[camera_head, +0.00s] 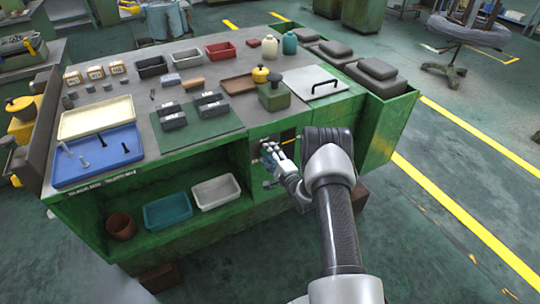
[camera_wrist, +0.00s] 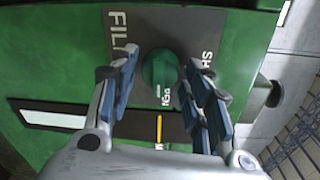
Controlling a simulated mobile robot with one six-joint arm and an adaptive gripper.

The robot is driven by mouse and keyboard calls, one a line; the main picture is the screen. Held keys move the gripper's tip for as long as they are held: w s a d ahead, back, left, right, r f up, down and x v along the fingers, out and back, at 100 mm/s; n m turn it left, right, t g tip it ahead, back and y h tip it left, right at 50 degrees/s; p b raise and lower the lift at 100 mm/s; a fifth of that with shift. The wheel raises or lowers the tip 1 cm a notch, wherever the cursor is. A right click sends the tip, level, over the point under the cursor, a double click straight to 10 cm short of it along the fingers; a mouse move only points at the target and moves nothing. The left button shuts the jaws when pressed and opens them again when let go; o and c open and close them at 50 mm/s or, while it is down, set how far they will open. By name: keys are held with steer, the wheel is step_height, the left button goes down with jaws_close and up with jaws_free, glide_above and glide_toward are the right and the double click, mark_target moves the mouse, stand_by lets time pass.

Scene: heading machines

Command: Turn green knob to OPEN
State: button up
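The green knob (camera_wrist: 160,68) sits on the green front panel (camera_wrist: 70,80) in the wrist view. My gripper (camera_wrist: 160,62) is open, with one blue-padded finger on each side of the knob. Gaps show between the fingers and the knob; I cannot tell how deep they reach. In the head view my gripper (camera_head: 268,150) is at the front of the green bench (camera_head: 200,160), and I cannot make out the knob there.
A dark strip with a white plate (camera_wrist: 52,118) and a yellow line (camera_wrist: 159,129) lie below the knob. The bench top holds a blue tray (camera_head: 98,158), a green mat and several small parts. An open drawer (camera_head: 388,112) juts out at the right.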

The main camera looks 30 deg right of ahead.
steer(key=shift+o, duration=0.5)
steer(key=shift+s, duration=0.1)
steer(key=s, duration=1.1)
steer(key=shift+s+d+r, duration=0.2)
steer(key=shift+s+r, duration=0.2)
steer(key=shift+r, duration=0.05)
